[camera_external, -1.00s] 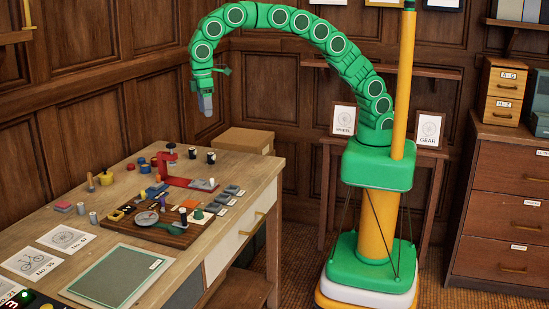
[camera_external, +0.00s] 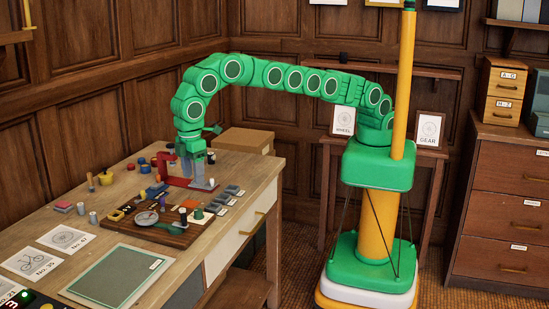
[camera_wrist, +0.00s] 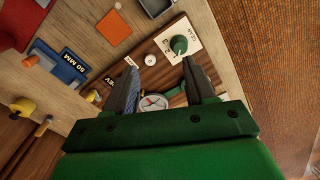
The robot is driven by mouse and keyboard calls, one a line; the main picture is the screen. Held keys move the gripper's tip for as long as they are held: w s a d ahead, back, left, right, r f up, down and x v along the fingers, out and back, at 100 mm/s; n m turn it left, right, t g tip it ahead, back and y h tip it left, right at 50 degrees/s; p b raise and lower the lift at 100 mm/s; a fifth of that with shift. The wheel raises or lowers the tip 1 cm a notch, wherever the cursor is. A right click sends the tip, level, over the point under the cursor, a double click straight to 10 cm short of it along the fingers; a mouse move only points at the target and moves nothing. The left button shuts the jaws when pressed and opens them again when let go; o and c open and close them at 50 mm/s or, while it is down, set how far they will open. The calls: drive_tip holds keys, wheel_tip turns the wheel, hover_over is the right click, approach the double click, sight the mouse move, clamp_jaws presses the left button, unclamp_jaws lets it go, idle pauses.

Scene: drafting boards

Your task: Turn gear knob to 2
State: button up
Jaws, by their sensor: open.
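The gear knob (camera_wrist: 178,44) is a round green knob with a pointer, on a white plate (camera_wrist: 193,46) marked GEAR with printed numbers. The plate is at the edge of a dark wooden board (camera_wrist: 150,78). In the external view the knob (camera_external: 197,214) shows small at the board's right side. My gripper (camera_wrist: 160,66) is open and empty. In the wrist view the knob appears just beyond the fingertips, nearer the right finger, not between them. In the external view my gripper (camera_external: 198,183) hangs low over the bench, behind the board. The pointer's exact number is too small to read.
The board also carries a white knob (camera_wrist: 150,60) and a round dial (camera_wrist: 154,102). A red stand (camera_external: 178,181), blue 80 MM block (camera_wrist: 60,63) and orange square (camera_wrist: 113,28) are close by. A green mat (camera_external: 117,275) lies in front.

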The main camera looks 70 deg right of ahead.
sight(198, 210)
drive_tip(key=shift+n, duration=0.3)
drive_tip(key=s+a+f, duration=0.2)
drive_tip(key=shift+s+a+f, duration=0.1)
drive_tip(key=shift+s+a, duration=0.05)
drive_tip(key=shift+a, duration=0.2)
drive_tip(key=shift+f, duration=3.85)
clamp_jaws()
